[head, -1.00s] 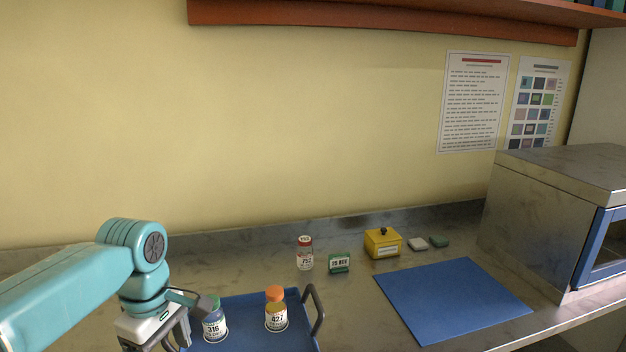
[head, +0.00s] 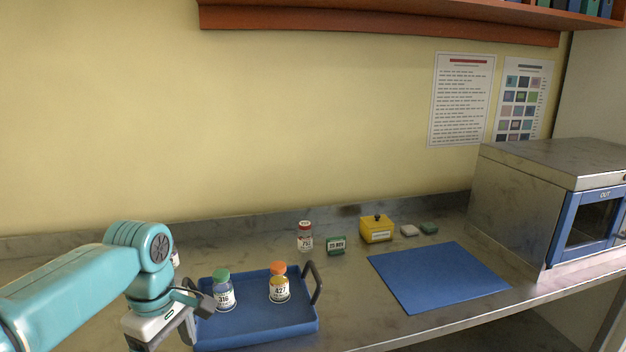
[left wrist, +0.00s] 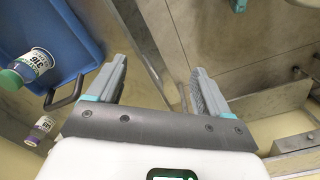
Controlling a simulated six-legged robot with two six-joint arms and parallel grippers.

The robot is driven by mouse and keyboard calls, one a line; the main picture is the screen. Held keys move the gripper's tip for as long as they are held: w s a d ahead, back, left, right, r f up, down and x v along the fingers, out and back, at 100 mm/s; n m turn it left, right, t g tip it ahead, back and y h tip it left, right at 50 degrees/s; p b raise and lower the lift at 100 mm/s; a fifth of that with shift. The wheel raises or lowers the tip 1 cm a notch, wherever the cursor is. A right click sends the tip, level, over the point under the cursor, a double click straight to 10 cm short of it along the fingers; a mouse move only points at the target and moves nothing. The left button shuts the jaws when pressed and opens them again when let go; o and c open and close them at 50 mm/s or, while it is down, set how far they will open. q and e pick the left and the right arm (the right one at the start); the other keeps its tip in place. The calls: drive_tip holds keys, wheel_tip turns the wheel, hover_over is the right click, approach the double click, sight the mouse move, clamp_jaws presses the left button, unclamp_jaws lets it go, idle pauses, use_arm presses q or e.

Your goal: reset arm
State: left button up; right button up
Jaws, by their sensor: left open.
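My left arm comes in from the left in the head view, with its gripper (head: 192,318) at the left side of the blue tray. In the left wrist view the left gripper (left wrist: 155,85) has its two fingers spread wide with nothing between them. A green-capped bottle labelled 316 (head: 224,296) and an orange-capped bottle labelled 427 (head: 280,288) stand upright in the blue tray (head: 262,328). The green-capped bottle also shows in the left wrist view (left wrist: 36,62), apart from the fingers. My right gripper is not in view.
A red-capped bottle (head: 305,238), a small green box (head: 336,246) and a yellow box (head: 376,230) stand behind the tray. A blue mat (head: 438,276) lies bare to the right. The incubator (head: 545,205) stands at far right. A purple-capped bottle shows in the left wrist view (left wrist: 38,130).

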use_arm(q)
drive_tip(key=s+d+f+m+h, duration=0.1)
drive_tip(key=d+f+m, duration=0.25)
drive_tip(key=f, duration=0.85)
drive_tip(key=s+d+f+m+h, duration=0.1)
drive_tip(key=d+f+m, duration=0.25)
drive_tip(key=f, duration=0.85)
drive_tip(key=s+d+f+m+h, duration=0.1)
drive_tip(key=s+d+f+m, duration=0.1)
drive_tip(key=s+f, duration=0.5)
drive_tip(key=s+d+f+m, duration=0.2)
drive_tip(key=s+f, duration=0.5)
drive_tip(key=s, duration=0.4)
drive_tip(key=shift+s+d+m+h+p, duration=0.3)
drive_tip(key=shift+m+h+p, duration=0.1)
drive_tip(key=shift+m, duration=0.1)
